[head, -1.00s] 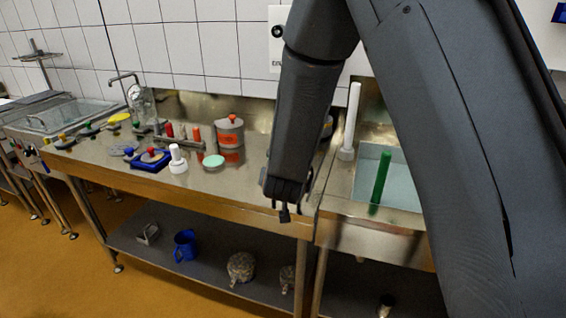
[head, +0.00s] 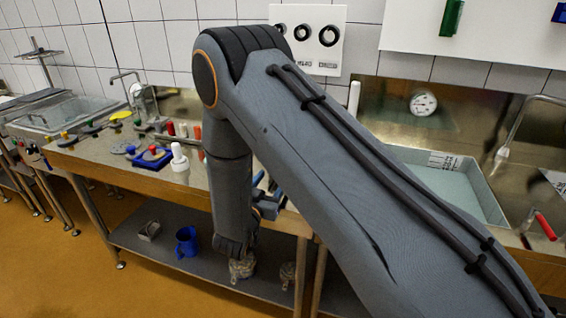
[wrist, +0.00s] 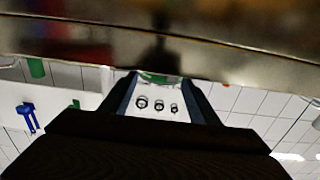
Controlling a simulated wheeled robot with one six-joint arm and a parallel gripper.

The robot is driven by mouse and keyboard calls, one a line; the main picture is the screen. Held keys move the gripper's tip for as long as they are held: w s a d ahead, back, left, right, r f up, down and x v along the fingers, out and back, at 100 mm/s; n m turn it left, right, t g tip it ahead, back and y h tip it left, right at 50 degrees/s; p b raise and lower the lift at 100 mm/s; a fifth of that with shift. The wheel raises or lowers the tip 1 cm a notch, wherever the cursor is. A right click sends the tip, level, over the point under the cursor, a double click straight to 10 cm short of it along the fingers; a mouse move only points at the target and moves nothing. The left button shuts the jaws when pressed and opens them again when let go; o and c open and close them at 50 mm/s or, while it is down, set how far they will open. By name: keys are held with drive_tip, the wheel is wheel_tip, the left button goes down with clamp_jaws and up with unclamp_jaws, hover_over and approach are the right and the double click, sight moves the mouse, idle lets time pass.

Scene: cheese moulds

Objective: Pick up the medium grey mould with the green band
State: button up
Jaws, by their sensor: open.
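My gripper (head: 235,254) hangs low in front of the counter in the head view, its tip overlapping a speckled grey object on the lower shelf. In the wrist view my gripper (wrist: 163,88) is open, with its two dark fingers apart. A small pale object with green on it shows between the fingertips; I cannot tell if it is the green-banded mould. I cannot make out a grey mould with a green band in the head view, where my arm covers part of the counter.
The steel counter (head: 90,155) holds a blue tray (head: 151,160) and a white plunger (head: 180,160). A blue jug (head: 186,241) and speckled objects (head: 288,274) stand on the lower shelf (head: 150,262). A sink (head: 450,190) is at right. A ring poster (head: 318,50) hangs behind.

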drive_tip(key=p+x, duration=0.2)
drive_tip(key=x, duration=0.3)
drive_tip(key=shift+a, duration=0.15)
clamp_jaws()
